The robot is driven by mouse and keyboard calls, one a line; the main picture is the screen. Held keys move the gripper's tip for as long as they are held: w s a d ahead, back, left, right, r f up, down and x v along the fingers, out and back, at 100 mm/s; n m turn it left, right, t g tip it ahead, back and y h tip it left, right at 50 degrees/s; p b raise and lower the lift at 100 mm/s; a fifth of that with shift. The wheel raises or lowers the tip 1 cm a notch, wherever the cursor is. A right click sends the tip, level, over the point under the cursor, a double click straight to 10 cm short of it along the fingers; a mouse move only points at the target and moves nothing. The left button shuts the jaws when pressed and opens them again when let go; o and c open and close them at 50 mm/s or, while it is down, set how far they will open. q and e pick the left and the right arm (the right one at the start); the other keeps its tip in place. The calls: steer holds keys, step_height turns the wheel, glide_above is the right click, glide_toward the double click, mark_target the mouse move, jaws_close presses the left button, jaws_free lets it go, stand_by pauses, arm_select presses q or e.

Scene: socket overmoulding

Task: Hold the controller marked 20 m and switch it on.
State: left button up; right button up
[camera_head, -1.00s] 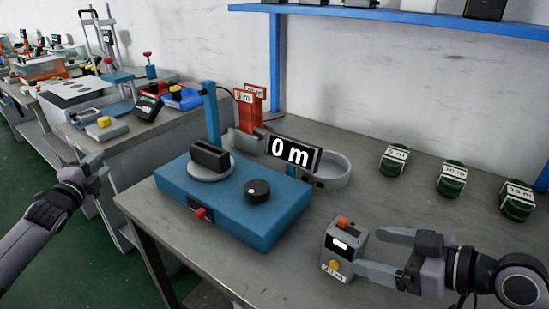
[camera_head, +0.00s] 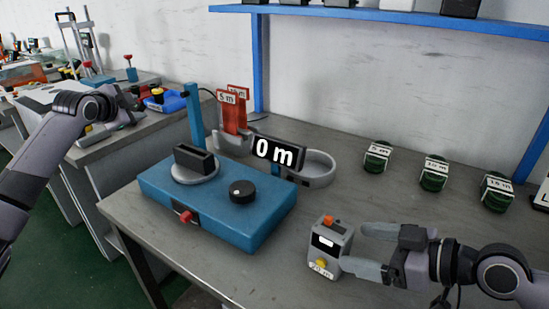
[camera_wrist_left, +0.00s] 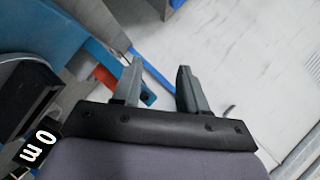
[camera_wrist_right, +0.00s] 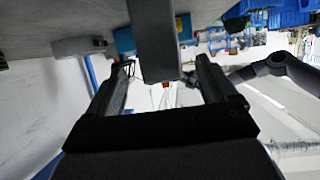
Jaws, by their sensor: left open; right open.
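The controller marked 20 m (camera_head: 331,246) is a small grey box standing upright on the bench. It has an orange top button, a white display and a yellow knob above its label. My right gripper (camera_head: 354,246) is open at its right side, and the near finger overlaps its edge; I cannot tell whether they touch. In the right wrist view a dark grey block (camera_wrist_right: 155,40) shows between the open fingers, probably this controller. My left gripper (camera_head: 128,112) is raised at the left, partly hidden by its wrist; the left wrist view shows it open and empty (camera_wrist_left: 159,72).
A blue machine (camera_head: 215,215) with a black knob, red switch and "0 m" sign (camera_head: 278,152) stands left of the controller. Several green labelled coils (camera_head: 434,174) stand at the right. The bench between is clear.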

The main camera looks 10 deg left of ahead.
mark_target(331, 241)
arm_select(q)
steer(key=w+d+f+m+g+h, duration=0.1)
steer(key=d+m+g+h, duration=0.45)
steer(key=d, duration=2.55)
arm_select(e)
steer(key=shift+w+a+f, duration=0.2)
steer(key=shift+a, duration=0.3)
arm_select(q)
steer(key=s+d+r+m+g+y, duration=0.1)
steer(key=s+d+g, duration=0.3)
steer(key=s+d, duration=0.4)
steer(key=s+d+r+m+g+y, duration=0.1)
steer(key=s+d+m+g+y, duration=0.1)
steer(key=s+d, duration=0.7)
steer(key=shift+d+r+m+g, duration=0.45)
steer(key=shift+d+g, duration=0.5)
steer(key=shift+d, duration=0.35)
arm_select(e)
steer(key=shift+x, duration=3.05)
